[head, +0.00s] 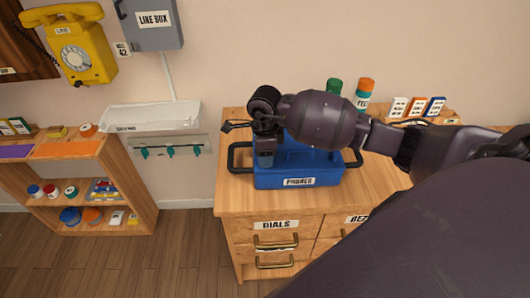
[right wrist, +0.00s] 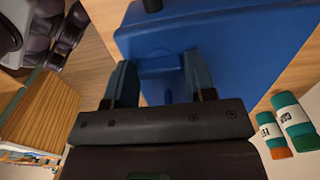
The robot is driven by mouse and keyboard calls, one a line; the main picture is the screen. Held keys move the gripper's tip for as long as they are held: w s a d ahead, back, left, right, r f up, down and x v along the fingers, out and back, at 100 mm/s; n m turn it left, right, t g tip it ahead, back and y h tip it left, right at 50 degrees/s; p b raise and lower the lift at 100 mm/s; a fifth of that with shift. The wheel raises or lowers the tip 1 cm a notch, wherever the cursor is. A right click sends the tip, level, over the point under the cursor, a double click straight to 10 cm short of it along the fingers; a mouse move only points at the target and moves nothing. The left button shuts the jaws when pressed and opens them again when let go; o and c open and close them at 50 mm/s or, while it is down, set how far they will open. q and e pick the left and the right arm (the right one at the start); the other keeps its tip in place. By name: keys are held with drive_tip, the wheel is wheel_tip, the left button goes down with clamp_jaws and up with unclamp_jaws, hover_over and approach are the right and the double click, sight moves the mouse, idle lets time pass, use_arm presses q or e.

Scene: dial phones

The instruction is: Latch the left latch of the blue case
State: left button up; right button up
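The blue case (head: 298,177), labelled PHONES, sits on the wooden cabinet top with a black handle at each side. My right gripper (head: 265,160) points down over the left front part of the case and hides that part in the head view. In the right wrist view the blue case (right wrist: 220,30) fills the top. My right gripper (right wrist: 160,72) has its two fingers apart, one on each side of a small blue tab, likely the left latch (right wrist: 158,66). I cannot tell whether the fingers touch it. My left gripper is not in view.
The wooden cabinet (head: 235,205) has labelled drawers, one reading DIALS. A green and an orange-topped canister (head: 365,90) stand behind the case, with small boxes (head: 417,106) to the right. A shelf unit (head: 130,175) stands left. The yellow phone (head: 80,50) hangs on the wall.

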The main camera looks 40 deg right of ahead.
drive_tip(key=c, duration=0.5)
